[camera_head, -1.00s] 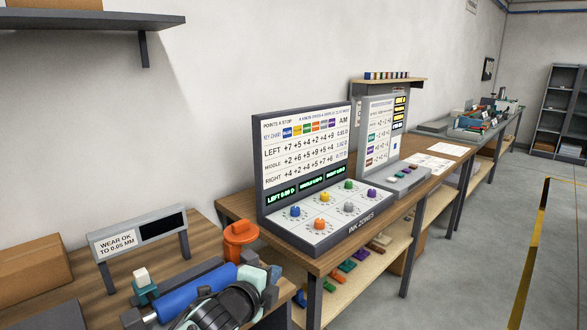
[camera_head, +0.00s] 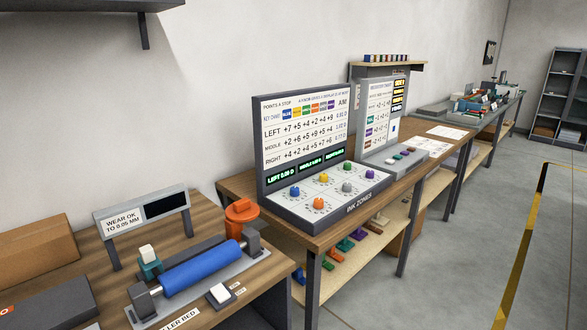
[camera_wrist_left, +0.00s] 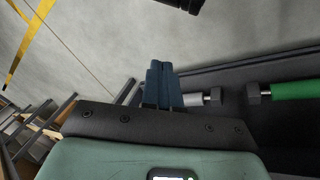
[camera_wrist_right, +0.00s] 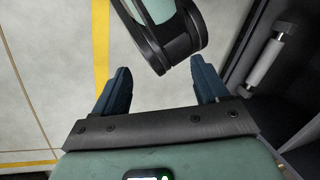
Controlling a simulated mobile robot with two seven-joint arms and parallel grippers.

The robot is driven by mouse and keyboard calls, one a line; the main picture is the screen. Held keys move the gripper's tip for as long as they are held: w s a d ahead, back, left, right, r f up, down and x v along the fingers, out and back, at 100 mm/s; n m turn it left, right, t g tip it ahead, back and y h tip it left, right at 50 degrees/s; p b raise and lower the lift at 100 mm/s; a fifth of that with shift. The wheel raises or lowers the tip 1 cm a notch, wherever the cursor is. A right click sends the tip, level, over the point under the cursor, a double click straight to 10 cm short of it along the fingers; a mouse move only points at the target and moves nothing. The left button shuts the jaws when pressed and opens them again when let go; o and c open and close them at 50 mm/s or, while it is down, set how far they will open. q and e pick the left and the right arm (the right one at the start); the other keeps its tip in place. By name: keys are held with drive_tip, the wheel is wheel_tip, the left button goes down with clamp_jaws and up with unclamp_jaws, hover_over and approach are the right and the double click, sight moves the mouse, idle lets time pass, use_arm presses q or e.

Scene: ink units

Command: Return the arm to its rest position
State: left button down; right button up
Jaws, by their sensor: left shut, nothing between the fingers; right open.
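My left gripper (camera_wrist_left: 162,84) shows in the left wrist view with its two dark blue fingers pressed together and nothing between them. My right gripper (camera_wrist_right: 160,85) shows in the right wrist view with its fingers wide apart and empty, over grey floor. A dark rounded arm part of mine crosses just beyond its fingers. Neither gripper shows in the head view.
A blue roller (camera_head: 201,270) lies on its bed on the near bench, beside an orange pot (camera_head: 242,214) and a wear sign (camera_head: 142,212). The ink-zone console (camera_head: 325,200) stands on the bench beyond. Open floor (camera_head: 450,250) lies to the right.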

use_arm(q)
drive_tip(key=s+f+n+g, duration=0.1)
drive_tip(key=s+f+n, duration=0.15)
drive_tip(key=s, duration=0.45)
drive_tip(key=s+d+r+g+p, duration=0.1)
drive_tip(key=s+r+p, duration=0.3)
drive_tip(key=r+p, duration=1.2)
drive_tip(key=shift+d+r+g, duration=0.15)
drive_tip(key=shift+r+g, duration=0.2)
drive_tip(key=shift+g, duration=0.45)
use_arm(e)
drive_tip(key=s+a+r+g, duration=0.1)
drive_tip(key=r, duration=0.7)
drive_tip(key=s+a+r+g, duration=0.1)
drive_tip(key=s+r, duration=0.1)
drive_tip(key=r, duration=0.6)
drive_tip(key=shift+s+y, duration=0.3)
